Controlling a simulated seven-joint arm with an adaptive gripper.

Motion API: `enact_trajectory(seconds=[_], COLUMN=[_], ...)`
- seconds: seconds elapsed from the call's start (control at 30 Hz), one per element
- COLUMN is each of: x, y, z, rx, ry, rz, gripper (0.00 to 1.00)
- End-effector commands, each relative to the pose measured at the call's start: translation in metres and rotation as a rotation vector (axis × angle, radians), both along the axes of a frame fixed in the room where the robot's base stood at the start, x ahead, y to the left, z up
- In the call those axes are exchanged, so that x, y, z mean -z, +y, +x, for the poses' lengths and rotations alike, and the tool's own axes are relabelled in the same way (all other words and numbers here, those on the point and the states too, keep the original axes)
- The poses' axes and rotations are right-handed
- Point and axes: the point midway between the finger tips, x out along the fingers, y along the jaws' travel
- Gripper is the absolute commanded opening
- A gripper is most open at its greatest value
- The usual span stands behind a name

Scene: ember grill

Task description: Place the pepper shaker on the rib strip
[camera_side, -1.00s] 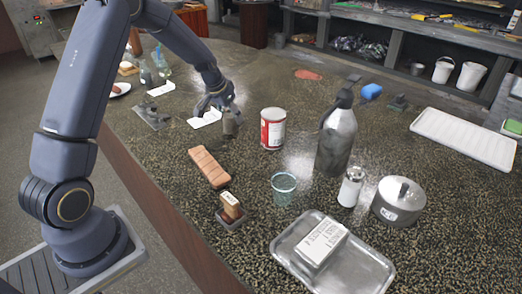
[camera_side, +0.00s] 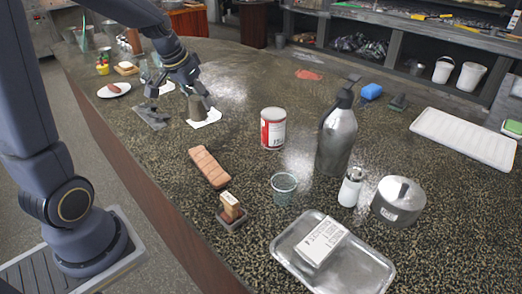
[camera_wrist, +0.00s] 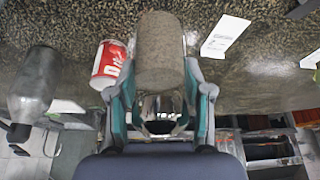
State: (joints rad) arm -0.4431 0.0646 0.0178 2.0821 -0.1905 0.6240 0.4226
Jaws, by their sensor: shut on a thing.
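My gripper (camera_side: 192,93) is over the far left part of the counter, shut on a plain grey-brown cylinder (camera_side: 197,109). In the wrist view the cylinder (camera_wrist: 159,48) sits between the two fingers of my gripper (camera_wrist: 160,85). I cannot tell whether it is the pepper shaker, or whether its base touches the counter. The rib strip (camera_side: 208,167), brown and segmented, lies on the counter nearer the side camera, with nothing on it. A white shaker with a metal cap (camera_side: 350,187) stands upright to the right, apart from my gripper.
A red-and-white can (camera_side: 273,128), a dark metal bottle (camera_side: 337,140) and a glass (camera_side: 284,187) stand right of the strip. A stamp-like block (camera_side: 230,207) is close in front of it. White paper (camera_side: 205,118) lies by the held cylinder. Counter between can and strip is clear.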

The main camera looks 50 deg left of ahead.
Motion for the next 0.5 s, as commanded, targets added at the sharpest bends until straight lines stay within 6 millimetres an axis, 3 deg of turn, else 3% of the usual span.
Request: enact_trajectory(seconds=[0.13,0.3,0.5], x=[0.009,-0.003,-0.014], y=[-0.013,-0.041,-0.068], z=[-0.036,-0.09,-0.142], rx=[-0.049,-0.084,-0.085], ry=[-0.001,-0.007,-0.007], rz=[0.001,0.003,0.002], gripper=[0.05,0.05,0.05])
